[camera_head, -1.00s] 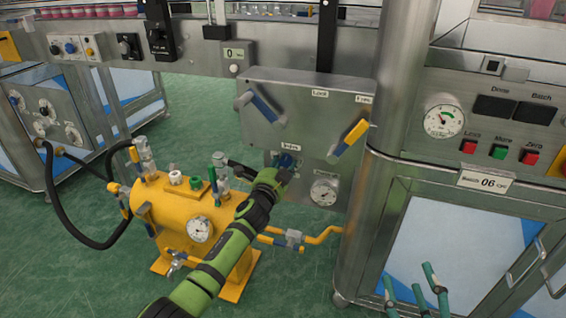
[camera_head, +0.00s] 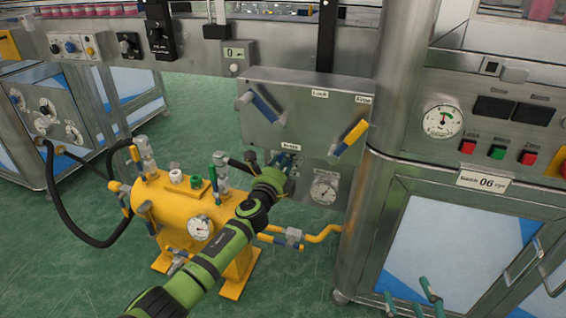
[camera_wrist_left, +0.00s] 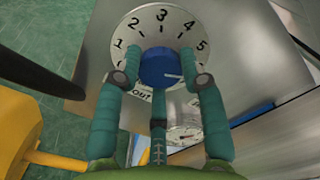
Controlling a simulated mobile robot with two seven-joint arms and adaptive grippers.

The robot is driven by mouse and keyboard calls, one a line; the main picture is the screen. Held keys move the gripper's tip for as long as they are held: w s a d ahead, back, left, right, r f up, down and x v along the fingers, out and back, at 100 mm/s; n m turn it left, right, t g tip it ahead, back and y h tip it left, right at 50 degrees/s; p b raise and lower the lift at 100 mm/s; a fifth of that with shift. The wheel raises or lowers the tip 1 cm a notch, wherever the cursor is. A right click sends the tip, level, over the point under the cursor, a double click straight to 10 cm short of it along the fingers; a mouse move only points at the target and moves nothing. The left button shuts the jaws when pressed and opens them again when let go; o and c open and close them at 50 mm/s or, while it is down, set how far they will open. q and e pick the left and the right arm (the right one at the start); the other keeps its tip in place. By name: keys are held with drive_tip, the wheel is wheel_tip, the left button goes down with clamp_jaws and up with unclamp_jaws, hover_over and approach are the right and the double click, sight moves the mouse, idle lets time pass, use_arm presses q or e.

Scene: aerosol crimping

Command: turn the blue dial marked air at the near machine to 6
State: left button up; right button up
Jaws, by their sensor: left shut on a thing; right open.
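The blue dial (camera_head: 286,160) is on the grey panel of the near machine, largely covered by my left gripper (camera_head: 279,166). In the left wrist view the blue dial (camera_wrist_left: 160,67) sits on a round white scale (camera_wrist_left: 160,22) with 1 to 5 readable. A short white mark on the dial points right and slightly down, below the 5. The scale there is hidden by a finger. My left gripper (camera_wrist_left: 160,75) is shut around the dial. My right gripper (camera_head: 425,296) is open and empty at the lower right, its teal fingertips showing.
A lever with a blue grip (camera_head: 262,107) and one with a yellow grip (camera_head: 352,134) are above the dial. A round gauge (camera_head: 323,190) is just right of it. A yellow tank (camera_head: 165,208) stands left of my arm. A steel column (camera_head: 398,80) is to the right.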

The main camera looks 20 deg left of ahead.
use_arm(q)
drive_tip(key=shift+d+r+m, duration=0.1)
drive_tip(key=shift+d+m, duration=0.1)
drive_tip(key=shift+m, duration=0.1)
drive_tip(key=o, duration=1.2)
drive_tip(key=shift+c, duration=0.2)
drive_tip(key=shift+a, duration=0.15)
drive_tip(key=s, duration=1.2)
drive_tip(key=shift+a, duration=0.1)
